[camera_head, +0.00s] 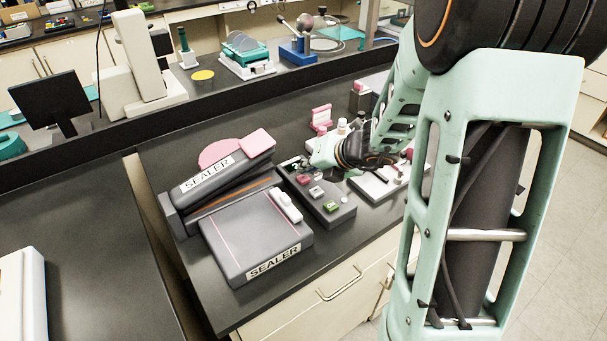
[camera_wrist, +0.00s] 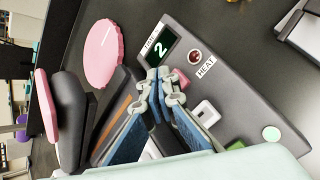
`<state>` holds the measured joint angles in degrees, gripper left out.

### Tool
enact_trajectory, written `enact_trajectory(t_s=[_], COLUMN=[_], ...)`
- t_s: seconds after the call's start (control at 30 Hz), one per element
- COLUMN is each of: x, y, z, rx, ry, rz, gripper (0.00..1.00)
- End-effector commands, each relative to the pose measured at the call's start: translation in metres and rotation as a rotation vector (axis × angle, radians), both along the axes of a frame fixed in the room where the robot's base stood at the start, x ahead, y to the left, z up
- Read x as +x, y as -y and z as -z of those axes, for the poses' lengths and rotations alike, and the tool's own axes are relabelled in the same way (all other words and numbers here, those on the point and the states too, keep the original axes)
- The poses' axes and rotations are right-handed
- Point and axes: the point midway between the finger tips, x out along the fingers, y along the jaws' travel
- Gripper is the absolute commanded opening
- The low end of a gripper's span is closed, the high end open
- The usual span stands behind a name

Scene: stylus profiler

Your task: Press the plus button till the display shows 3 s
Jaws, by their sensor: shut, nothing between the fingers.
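The sealer's grey control box (camera_head: 335,213) stands beside the sealer (camera_head: 255,235). In the wrist view, its display (camera_wrist: 163,48) shows 2. A pink button (camera_wrist: 184,83), a white button (camera_wrist: 206,113) and a green button (camera_wrist: 236,146) line the panel. My gripper (camera_wrist: 163,76) is shut and empty. Its fingertips are over the panel between the display and the pink button; contact is unclear.
A red lamp (camera_wrist: 194,55) with a HEAT label (camera_wrist: 206,68) lies right of the display. A pale green round spot (camera_wrist: 271,133) is at the panel's far end. A pink disc (camera_wrist: 103,55) lies beside the sealer. Several small items stand behind my gripper.

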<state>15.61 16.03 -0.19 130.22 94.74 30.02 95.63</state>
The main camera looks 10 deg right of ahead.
Motion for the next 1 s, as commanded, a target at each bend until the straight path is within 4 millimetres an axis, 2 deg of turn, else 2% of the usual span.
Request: enact_trajectory(t_s=[0.37, 0.83, 1.0], x=[0.000, 0.000, 0.000], y=[0.000, 0.000, 0.000], z=[-0.004, -0.048, -0.054], rx=[0.000, -0.001, -0.001], ry=[0.001, 0.001, 0.001], rz=[0.001, 0.000, 0.000], gripper=[0.00, 0.00, 0.00])
